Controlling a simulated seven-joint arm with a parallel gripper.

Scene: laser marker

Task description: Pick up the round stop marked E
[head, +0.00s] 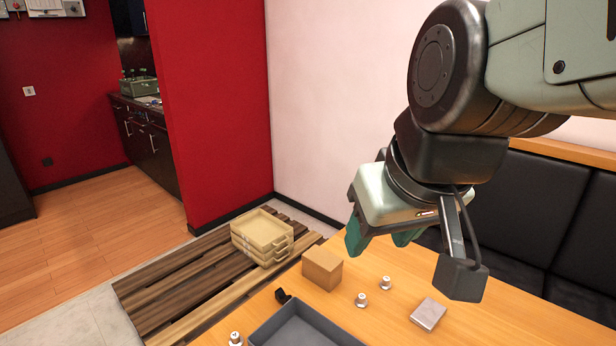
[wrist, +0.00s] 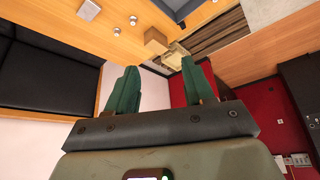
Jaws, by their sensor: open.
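Small round white-and-metal stops stand on the wooden table: one (head: 361,300) right of the cardboard box, one (head: 385,283) just behind it, and one (head: 235,339) at the bottom edge left of the dark tray. Their letters are too small to read, so I cannot tell which is E. Two stops also show in the wrist view, one (wrist: 117,31) nearer and one (wrist: 132,20) beyond. My gripper (head: 382,238) has green fingers, is open and empty, and hangs above the table, apart from the stops. Its fingers also show in the wrist view (wrist: 161,85).
A cardboard box (head: 322,269), a dark grey tray (head: 262,333), a small black object (head: 283,296) and a silvery block (head: 428,314) are on the table (head: 485,325). Stacked beige trays (head: 262,234) stand beyond it on slatted wood. A black padded bench (head: 560,215) lines the wall.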

